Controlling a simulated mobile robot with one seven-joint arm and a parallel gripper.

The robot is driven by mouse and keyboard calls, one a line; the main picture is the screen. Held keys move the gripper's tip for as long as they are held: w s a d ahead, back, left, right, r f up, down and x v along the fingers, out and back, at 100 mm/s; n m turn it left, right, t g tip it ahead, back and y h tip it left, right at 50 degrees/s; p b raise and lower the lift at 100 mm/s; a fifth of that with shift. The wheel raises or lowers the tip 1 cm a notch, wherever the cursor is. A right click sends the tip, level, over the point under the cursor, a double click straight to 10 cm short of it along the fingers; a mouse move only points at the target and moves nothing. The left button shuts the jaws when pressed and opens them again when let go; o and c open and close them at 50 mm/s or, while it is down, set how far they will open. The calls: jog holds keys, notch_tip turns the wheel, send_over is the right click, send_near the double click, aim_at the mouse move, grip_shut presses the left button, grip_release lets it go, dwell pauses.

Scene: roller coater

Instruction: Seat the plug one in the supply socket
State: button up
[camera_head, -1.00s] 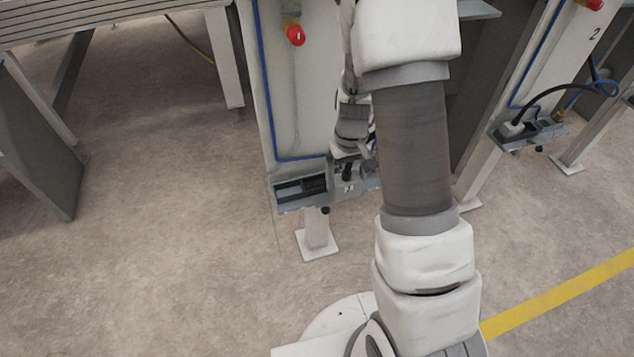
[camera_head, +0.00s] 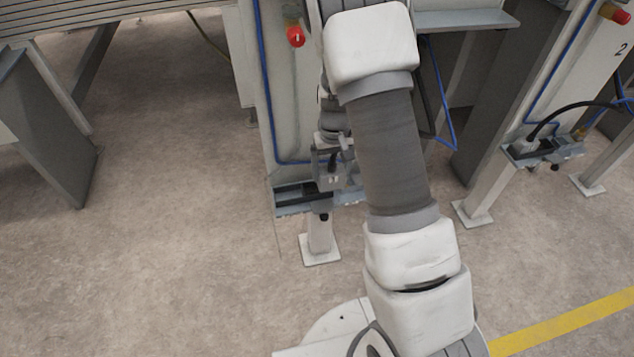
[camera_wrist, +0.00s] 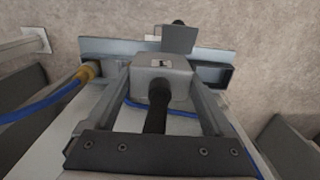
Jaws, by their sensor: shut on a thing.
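Plug one is a light grey block marked 1 with a black cable (camera_wrist: 158,98); its body (camera_wrist: 160,72) shows in the wrist view. My gripper (camera_wrist: 160,80) is shut on it, one finger on each side. In the head view my gripper (camera_head: 331,152) and the plug (camera_head: 330,174) are low on the machine's leg panel, over the grey socket tray (camera_head: 292,210). In the wrist view the tray (camera_wrist: 100,46) runs behind the plug, with a grey flap (camera_wrist: 178,39) standing up beyond it. The plug hides the supply socket's opening, so I cannot tell whether it is inserted.
A brass fitting with a blue hose (camera_wrist: 88,72) is left of the plug. A red button (camera_head: 295,37) is higher on the panel. Another station with a plugged black cable (camera_head: 560,112) stands at the right. Open floor (camera_head: 180,240) lies to the left.

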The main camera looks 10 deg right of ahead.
jog(key=shift+w+a+f+b, duration=0.4)
jog(key=shift+w+a+f, duration=0.15)
jog(key=shift+f, duration=0.55)
jog(key=shift+w+a+f+b, duration=0.4)
jog(key=shift+w+f, duration=0.3)
jog(key=shift+f, duration=0.45)
jog(key=shift+w+a+f+b, duration=0.35)
jog(key=shift+w+a+f, duration=0.2)
jog(key=shift+f, duration=0.55)
jog(key=shift+f, duration=0.15)
jog(key=o, duration=1.4)
notch_tip(320, 180, up, 8)
jog(key=shift+f+p, duration=0.1)
jog(key=shift+p, duration=1.15)
